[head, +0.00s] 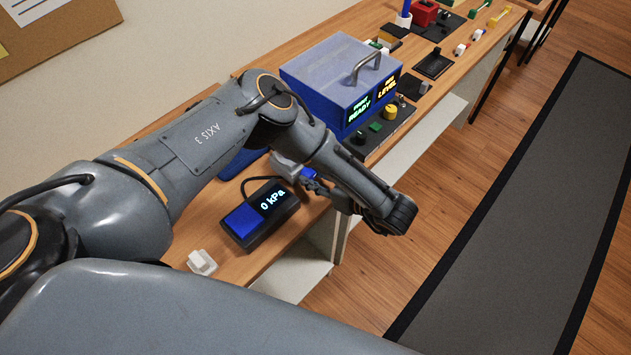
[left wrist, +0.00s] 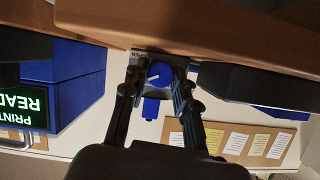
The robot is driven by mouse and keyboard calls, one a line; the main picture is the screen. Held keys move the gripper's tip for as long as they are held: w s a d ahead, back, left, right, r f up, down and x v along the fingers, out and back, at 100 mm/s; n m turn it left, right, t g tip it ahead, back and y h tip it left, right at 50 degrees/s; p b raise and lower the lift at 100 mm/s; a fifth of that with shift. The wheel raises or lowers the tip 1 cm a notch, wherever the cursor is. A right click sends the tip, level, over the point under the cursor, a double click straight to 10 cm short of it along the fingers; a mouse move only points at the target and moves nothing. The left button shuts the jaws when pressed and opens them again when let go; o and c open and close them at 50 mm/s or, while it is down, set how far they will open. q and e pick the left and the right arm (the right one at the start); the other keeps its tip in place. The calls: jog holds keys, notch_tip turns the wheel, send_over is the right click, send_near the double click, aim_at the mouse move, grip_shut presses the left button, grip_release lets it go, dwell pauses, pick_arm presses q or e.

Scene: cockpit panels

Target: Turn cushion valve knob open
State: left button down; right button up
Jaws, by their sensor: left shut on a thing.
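The cushion valve knob (left wrist: 160,74) is a blue round knob with a white pointer line, seen in the left wrist view between my fingers. A blue part sticks out below it. In the head view a bit of blue (head: 308,173) shows at the fingertips, beside a grey block. My left gripper (left wrist: 157,82) is shut on the knob, one finger on each side; in the head view it (head: 314,184) is partly hidden by my wrist. The black gauge box (head: 262,213) beside it reads "0 kPa" and has a blue face. My right gripper is in neither view.
A blue box with a grey lid and handle (head: 342,68) stands behind, its displays reading READY and LEVEL. A white switch (head: 202,262) is at the near left of the bench. Small panels line the far bench. The floor to the right is clear.

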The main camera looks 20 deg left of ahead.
pick_arm(q)
jog(key=shift+m+g+b, duration=0.4)
jog(key=shift+m+b, duration=0.2)
jog(key=shift+b, duration=0.05)
jog(key=c, duration=1.3)
grip_release()
jog(key=shift+w, duration=0.1)
jog(key=v, duration=1.2)
jog(key=shift+d+f, duration=0.1)
jog(key=shift+f, duration=0.1)
